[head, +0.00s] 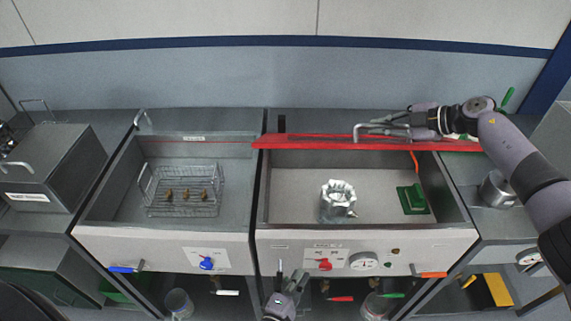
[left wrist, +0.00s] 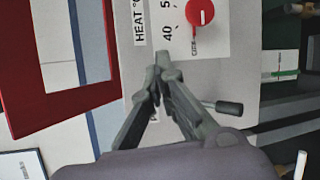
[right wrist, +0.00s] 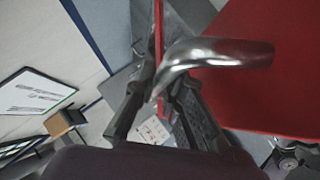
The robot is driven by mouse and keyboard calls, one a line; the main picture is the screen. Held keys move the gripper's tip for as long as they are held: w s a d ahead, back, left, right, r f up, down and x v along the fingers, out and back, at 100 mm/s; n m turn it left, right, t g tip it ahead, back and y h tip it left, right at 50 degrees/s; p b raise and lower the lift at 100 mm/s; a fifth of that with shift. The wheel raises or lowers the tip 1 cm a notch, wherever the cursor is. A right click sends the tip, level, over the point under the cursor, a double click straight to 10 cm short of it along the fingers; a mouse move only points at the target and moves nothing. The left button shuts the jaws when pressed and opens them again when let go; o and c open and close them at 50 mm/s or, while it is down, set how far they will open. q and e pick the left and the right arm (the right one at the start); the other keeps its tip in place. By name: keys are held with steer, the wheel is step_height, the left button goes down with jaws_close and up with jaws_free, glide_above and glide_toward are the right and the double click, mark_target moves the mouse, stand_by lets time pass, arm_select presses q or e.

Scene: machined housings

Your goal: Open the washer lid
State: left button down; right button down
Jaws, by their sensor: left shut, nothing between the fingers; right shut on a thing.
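The washer's red lid (head: 330,143) stands raised along the back edge of the right-hand tank (head: 285,160), nearly edge-on in the head view. It also shows at the left of the left wrist view (left wrist: 88,100) and large in the right wrist view (right wrist: 250,80). My right gripper (head: 400,128) is shut on the lid's bent metal handle (right wrist: 220,54) at the back right. My left gripper (head: 290,279) is shut and empty in front of the washer's front panel. In the left wrist view its fingertips (left wrist: 162,60) are near the HEAT dial (left wrist: 200,12).
The tank holds a silvery housing (head: 337,201) and a green block (head: 412,199). The left-hand tank (head: 110,190) holds a wire basket (head: 180,190) with small brass parts. A metal cylinder (head: 497,188) stands on the right counter. Red (head: 324,265) and blue (head: 207,263) knobs stick out in front.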

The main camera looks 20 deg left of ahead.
arm_select(q)
steer(key=w+a+r+n+t+y, duration=0.15)
steer(key=r+n+y, duration=0.25)
steer(key=r+n, duration=0.65)
steer(key=w+a+r+n+t+y, duration=0.1)
steer(key=a+r+n+t+y, duration=0.2)
steer(key=r+n, duration=0.75)
steer(key=w+a+r, duration=0.2)
steer(key=w+r, duration=0.1)
steer(key=w, duration=0.2)
steer(key=w+a+r+g+y, duration=0.1)
steer(key=w+a+r, duration=0.1)
steer(key=w, duration=0.4)
steer(key=shift+w+r+m, duration=0.2)
steer(key=shift+r+m, duration=0.2)
steer(key=shift+r, duration=0.15)
